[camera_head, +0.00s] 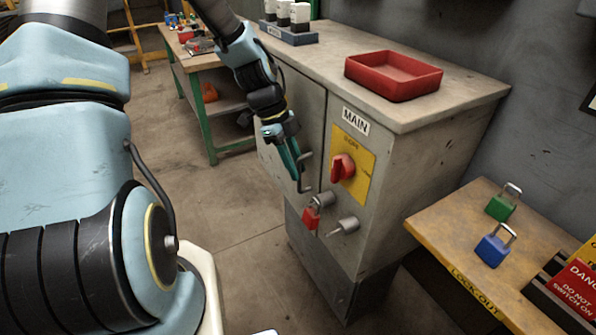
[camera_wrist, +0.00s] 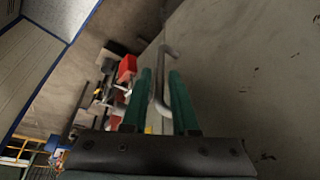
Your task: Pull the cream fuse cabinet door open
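The cream fuse cabinet (camera_head: 376,190) stands in the middle of the head view. Its door (camera_head: 305,115) is on the left part of the front and looks flush with it. A grey bar handle (camera_head: 306,176) is on the door near the seam; it also shows in the wrist view (camera_wrist: 162,78). My gripper (camera_head: 297,178) has teal fingers and is at the handle. In the wrist view, my gripper (camera_wrist: 160,74) has its fingers apart, one on each side of the handle bar. I cannot tell whether either finger touches it.
A red rotary switch (camera_head: 342,168) on a yellow plate is right of the handle. A red padlock (camera_head: 311,218) hangs below. A red tray (camera_head: 394,76) sits on the cabinet top. A lockout table (camera_head: 462,240) with green and blue padlocks stands right.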

